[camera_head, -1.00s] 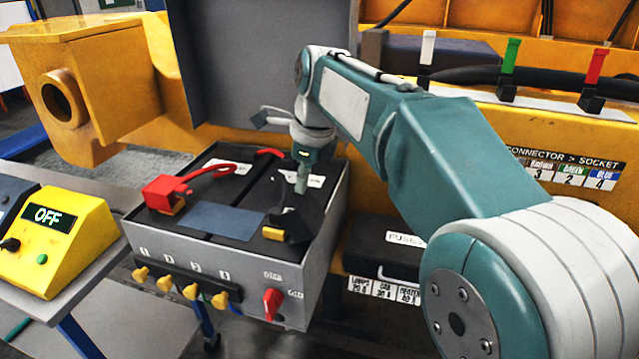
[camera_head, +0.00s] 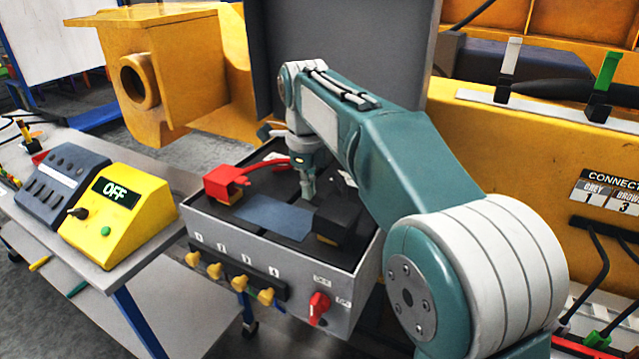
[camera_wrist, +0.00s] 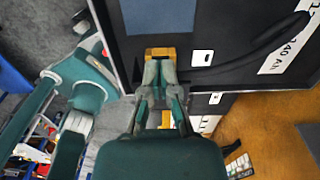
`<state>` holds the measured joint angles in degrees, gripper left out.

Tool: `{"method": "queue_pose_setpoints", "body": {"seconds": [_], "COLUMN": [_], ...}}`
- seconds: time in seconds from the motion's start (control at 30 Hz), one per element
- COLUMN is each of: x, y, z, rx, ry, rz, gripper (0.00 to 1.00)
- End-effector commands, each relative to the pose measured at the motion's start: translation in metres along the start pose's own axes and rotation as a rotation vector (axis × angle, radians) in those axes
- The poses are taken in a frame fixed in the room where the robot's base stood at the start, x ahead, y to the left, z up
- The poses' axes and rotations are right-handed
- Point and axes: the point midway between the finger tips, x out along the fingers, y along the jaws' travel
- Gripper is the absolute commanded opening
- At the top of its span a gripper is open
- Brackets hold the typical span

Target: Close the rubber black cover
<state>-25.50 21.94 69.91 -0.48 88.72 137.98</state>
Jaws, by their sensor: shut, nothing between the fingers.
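The rubber black cover (camera_head: 343,212) sits at the right front of the open battery box, beside a small yellow terminal block (camera_head: 327,240). The yellow block stays visible, so the cover is not over all of it. My gripper (camera_head: 308,194) points down above the box, just left of the cover. Its fingers are shut and empty. In the wrist view the fingertips (camera_wrist: 160,68) appear right by the yellow block (camera_wrist: 160,53), with a black cable curving off to the right. Whether they touch it I cannot tell.
A red cover (camera_head: 224,183) with a red cable is at the box's left. A blue panel (camera_head: 272,217) lies between. Yellow knobs and a red switch (camera_head: 318,307) line the grey front wall (camera_head: 255,262). A raised grey lid (camera_head: 335,45) stands behind. A yellow OFF box (camera_head: 118,215) is left.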

Motion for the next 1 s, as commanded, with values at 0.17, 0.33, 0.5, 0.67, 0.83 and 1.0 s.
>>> {"method": "queue_pose_setpoints", "body": {"seconds": [0.17, 0.33, 0.5, 0.67, 0.83, 1.0], "x": [0.007, 0.012, 0.013, 0.013, 0.013, 0.011], "y": [0.0, 0.0, 0.0, 0.0, 0.0, 0.0], "z": [0.008, 0.011, 0.012, 0.013, 0.012, 0.013], "rx": [0.0, 0.001, 0.001, 0.001, 0.0, 0.0], "ry": [-0.001, -0.001, -0.001, -0.001, -0.001, -0.002], "rz": [-0.001, 0.0, 0.0, 0.0, 0.0, -0.001], "gripper": [0.0, 0.0, 0.0, 0.0, 0.0, 0.0]}}
